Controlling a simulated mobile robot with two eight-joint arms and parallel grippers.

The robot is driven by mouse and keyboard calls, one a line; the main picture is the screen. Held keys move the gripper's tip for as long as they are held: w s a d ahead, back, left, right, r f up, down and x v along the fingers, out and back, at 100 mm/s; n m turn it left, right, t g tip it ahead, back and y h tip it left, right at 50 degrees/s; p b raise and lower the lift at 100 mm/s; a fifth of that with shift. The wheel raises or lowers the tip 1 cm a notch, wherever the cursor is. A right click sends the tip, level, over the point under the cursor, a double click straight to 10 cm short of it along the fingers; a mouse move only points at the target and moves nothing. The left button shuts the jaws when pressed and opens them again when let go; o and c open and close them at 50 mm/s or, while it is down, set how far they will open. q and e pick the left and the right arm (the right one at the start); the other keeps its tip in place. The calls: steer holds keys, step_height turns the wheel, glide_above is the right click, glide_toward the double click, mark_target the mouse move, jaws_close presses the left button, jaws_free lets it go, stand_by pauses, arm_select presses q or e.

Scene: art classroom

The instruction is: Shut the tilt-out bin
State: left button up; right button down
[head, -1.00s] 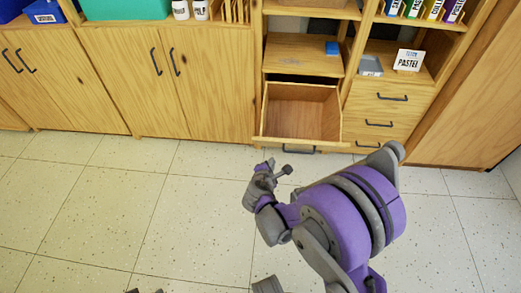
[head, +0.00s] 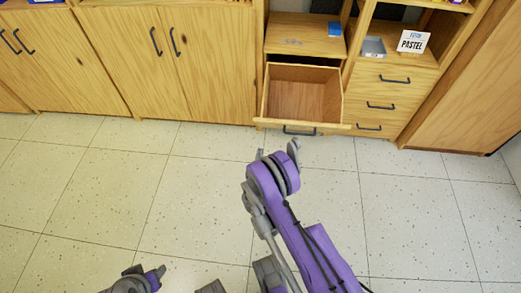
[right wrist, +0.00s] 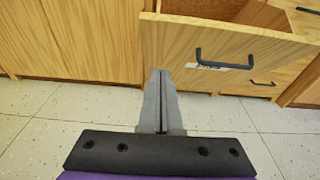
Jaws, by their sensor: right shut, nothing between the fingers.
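The tilt-out bin (head: 303,98) is a wooden bin in the shelf unit. It stands open, its front leaning out toward me and its inside empty. Its dark handle (head: 299,131) is on the front panel. In the right wrist view, the bin's front panel (right wrist: 170,55) and handle (right wrist: 225,58) are close ahead. My right gripper (head: 294,146) is just in front of the bin's lower front in the head view. In the right wrist view, its fingers (right wrist: 160,75) are shut and empty, pointing at the panel's left part, left of the handle. I cannot tell whether they touch it.
Closed cabinet doors (head: 125,60) are left of the bin. Drawers (head: 390,90) with dark handles are right of it. A PASTEL sign (head: 412,42), a grey tray (head: 373,47) and a blue box (head: 334,29) sit on shelves. The tiled floor (head: 100,190) is clear.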

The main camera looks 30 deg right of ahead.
arm_select(q)
steer(key=r+p, duration=0.2)
steer(key=r, duration=0.1)
steer(key=shift+s+r, duration=0.15)
steer(key=shift+s, duration=0.05)
arm_select(e)
steer(key=w+d+r, duration=0.1)
steer(key=w+d, duration=0.5)
steer(key=w, duration=0.4)
steer(key=shift+d+r, duration=0.15)
steer(key=shift+r, duration=0.1)
steer(key=shift+w+r, duration=0.1)
steer(key=shift+w, duration=0.05)
